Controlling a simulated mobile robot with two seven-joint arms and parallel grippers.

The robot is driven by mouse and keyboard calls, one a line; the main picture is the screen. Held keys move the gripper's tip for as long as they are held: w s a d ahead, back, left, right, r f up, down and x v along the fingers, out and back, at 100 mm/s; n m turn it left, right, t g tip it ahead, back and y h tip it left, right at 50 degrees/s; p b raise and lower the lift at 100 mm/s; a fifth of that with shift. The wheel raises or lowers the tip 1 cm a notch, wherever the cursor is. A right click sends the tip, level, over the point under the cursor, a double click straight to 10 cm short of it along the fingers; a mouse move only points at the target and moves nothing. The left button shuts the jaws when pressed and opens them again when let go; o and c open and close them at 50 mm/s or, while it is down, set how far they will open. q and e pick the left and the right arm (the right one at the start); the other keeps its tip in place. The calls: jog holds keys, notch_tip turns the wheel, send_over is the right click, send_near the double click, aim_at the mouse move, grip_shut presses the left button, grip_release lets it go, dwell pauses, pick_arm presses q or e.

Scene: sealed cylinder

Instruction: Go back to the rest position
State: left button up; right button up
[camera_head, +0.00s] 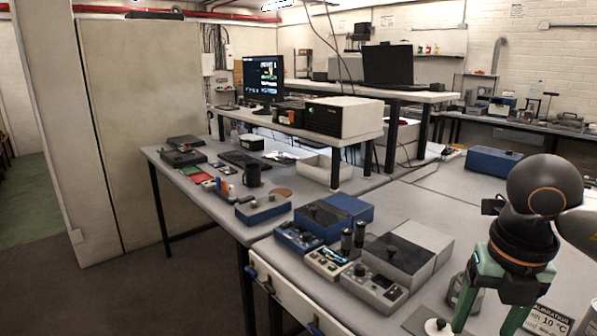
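My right gripper (485,326) comes in from the right edge in the head view. Its two green fingers point down over the near right part of the workbench (408,206). The fingers are apart, with bare bench showing between them and nothing held. A small dark container (455,290) stands just left of the fingers, partly hidden by them. A white calibration sign (552,320) shows to the right of the fingers, cut off by the frame. My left gripper is out of view.
Several instrument boxes crowd the bench left of my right gripper, including a grey box (425,245) and a blue-faced meter (297,238). Two small black cylinders (347,240) stand among them. A blue case (495,161) lies further back. Bench surface between them is clear.

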jog(key=s+a+f+n+g+y, duration=0.25)
jog(key=a+y, duration=0.25)
jog(key=a, duration=0.5)
jog(key=s+a+f+n+g+y, duration=0.25)
jog(key=s+a+y, duration=0.2)
jog(key=a, duration=0.45)
jog(key=w+a+r+m+y, duration=0.1)
jog(key=a+r+m+y, duration=0.5)
jog(key=y, duration=0.5)
jog(key=w+d+f+m+t+h, duration=0.3)
jog(key=f+m+t+h, duration=0.1)
jog(key=f+m+t, duration=0.3)
jog(key=w+d+f+m+t+h, duration=0.35)
jog(key=f+m+t, duration=0.3)
jog(key=m, duration=0.25)
jog(key=w+d+f+m+t+h, duration=0.3)
jog(key=f+m+t+h, duration=0.1)
jog(key=f+m+t, duration=0.3)
jog(key=s+d+f+m+g+h, duration=0.3)
jog(key=s+f+g, duration=0.1)
jog(key=s+f, duration=0.4)
jog(key=s+d+f+m+g+h, duration=0.3)
jog(key=s+f, duration=0.5)
jog(key=f, duration=0.5)
jog(key=shift+d+m+g+p, duration=0.35)
jog(key=shift+m, duration=0.05)
jog(key=shift+c, duration=0.3)
